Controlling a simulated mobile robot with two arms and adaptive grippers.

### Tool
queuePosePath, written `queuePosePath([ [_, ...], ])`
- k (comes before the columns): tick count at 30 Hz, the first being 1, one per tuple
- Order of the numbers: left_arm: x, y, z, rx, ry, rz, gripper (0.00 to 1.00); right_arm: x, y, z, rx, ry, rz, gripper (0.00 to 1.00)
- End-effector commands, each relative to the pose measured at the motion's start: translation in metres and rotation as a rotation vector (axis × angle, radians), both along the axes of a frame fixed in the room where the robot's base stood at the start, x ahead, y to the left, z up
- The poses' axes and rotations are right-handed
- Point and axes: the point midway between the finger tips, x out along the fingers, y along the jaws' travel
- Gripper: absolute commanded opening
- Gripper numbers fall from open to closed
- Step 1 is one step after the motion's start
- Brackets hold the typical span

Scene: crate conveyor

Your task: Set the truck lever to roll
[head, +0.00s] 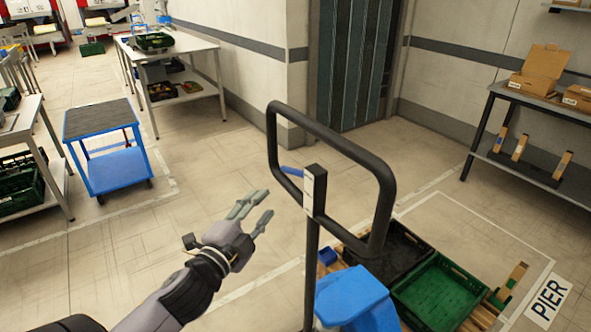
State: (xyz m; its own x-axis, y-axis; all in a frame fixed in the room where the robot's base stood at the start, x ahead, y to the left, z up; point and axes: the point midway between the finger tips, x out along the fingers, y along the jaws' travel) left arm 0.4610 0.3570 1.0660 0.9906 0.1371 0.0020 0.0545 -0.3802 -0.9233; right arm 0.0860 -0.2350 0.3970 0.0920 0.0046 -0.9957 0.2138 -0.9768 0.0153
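The truck's black loop handle (388,205) stands upright in the middle of the head view, on a dark post (312,245). A small blue lever (292,171) sticks out to the left from the top of the post, inside the loop. A pale plate with marks (315,190) is on the post beside it. The truck's blue body (350,296) shows low in the view. My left gripper (266,204) is open and empty, left of the post and below the lever, apart from both in the picture. My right gripper is not in view.
A black crate (418,240) and a green crate (440,291) sit on a wooden pallet (482,318) behind the truck. A shelf (545,105) with cartons stands at the right. A blue cart (117,170) stands at the left. The floor between is clear.

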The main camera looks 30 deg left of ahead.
Motion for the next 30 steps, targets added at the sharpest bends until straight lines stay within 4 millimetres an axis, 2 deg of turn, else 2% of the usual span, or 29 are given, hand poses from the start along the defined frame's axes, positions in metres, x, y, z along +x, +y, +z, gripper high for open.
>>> queuePosePath([
  [18, 0.121, 0.017, 0.003, -0.001, -0.001, 0.001, 0.35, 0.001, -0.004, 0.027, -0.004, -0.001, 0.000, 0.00],
  [24, 0.147, 0.021, 0.002, -0.002, 0.000, 0.002, 0.35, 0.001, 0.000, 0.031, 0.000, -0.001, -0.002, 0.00],
  [30, 0.156, 0.022, 0.000, -0.001, 0.001, 0.001, 0.35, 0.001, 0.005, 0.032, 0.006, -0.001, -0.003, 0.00],
])
